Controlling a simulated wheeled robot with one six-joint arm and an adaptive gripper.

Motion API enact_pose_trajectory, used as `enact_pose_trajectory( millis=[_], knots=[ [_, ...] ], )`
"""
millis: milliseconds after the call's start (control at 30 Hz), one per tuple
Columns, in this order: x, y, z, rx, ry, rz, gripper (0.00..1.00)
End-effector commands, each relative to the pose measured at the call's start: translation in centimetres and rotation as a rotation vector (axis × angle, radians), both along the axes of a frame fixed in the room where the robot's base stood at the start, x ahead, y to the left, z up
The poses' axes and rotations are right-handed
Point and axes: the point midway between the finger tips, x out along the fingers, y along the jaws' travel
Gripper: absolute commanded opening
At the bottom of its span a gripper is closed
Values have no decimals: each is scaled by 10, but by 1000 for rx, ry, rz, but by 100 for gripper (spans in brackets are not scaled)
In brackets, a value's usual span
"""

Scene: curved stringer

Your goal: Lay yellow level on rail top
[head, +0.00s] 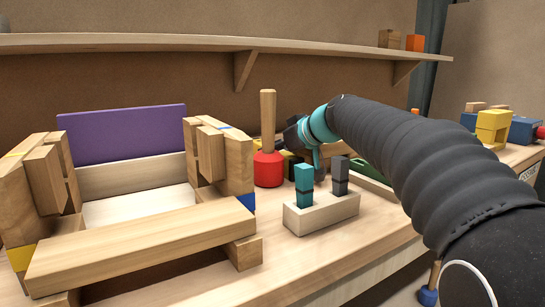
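A small yellow piece (287,158), possibly the level, shows partly behind the red mallet head; its full shape is hidden. My gripper (303,150) is just above and right of it, behind the mallet and the teal-handled tool. My gripper's fingers are mostly hidden, so I cannot tell whether they touch or hold anything. On the left stands a wooden frame with a long pale front rail (140,246). The rail's top face looks bare.
A red mallet (268,169) stands upright, handle up. A pale block (320,214) holds teal and dark tools in front of my gripper. A purple panel (122,133) stands behind the frame. A shelf (180,42) runs overhead. Yellow blocks (492,123) sit far right.

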Motion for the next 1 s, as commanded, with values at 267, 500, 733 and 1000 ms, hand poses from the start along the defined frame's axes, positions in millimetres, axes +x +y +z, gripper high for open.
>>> enact_pose_trajectory(
  millis=[267, 500, 733, 1000],
  knots=[
    [2, 2, -1, 1, -2, -2, 49],
    [2, 2, -1, 0, -1, -1, 0],
    [2, 2, -1, 1, -2, -1, 0],
    [4, 1, 11, 1, -3, 0, 0]
  ],
)
